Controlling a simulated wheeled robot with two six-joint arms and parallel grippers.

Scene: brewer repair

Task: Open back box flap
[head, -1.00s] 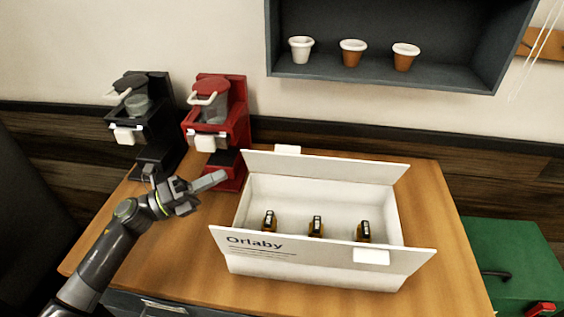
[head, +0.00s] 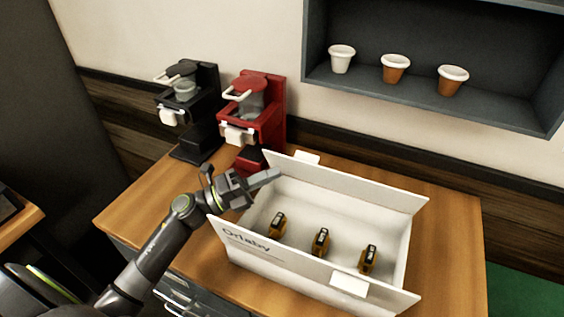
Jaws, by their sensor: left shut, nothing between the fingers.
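The white open box marked "Orlaby" (head: 262,254) stands on the wooden table. Its back flap (head: 345,184) is up and leans outward, away from the box's opening, with a small white tab (head: 307,158) at its top edge. The front flap (head: 318,268) also leans outward, toward me. My left gripper (head: 273,176) is shut and empty; its fingertips overlap the box's back left corner in the picture, near the left end of the back flap. I cannot tell if they touch it. My right gripper is not in view.
Several-part brewers stand behind left: a black one (head: 205,137) and a red one (head: 268,124), close to my left gripper. Three small dark-yellow items (head: 321,242) stand inside the box. A wall shelf (head: 430,103) holds three cups (head: 396,68). Bare table (head: 455,232) lies right of the box.

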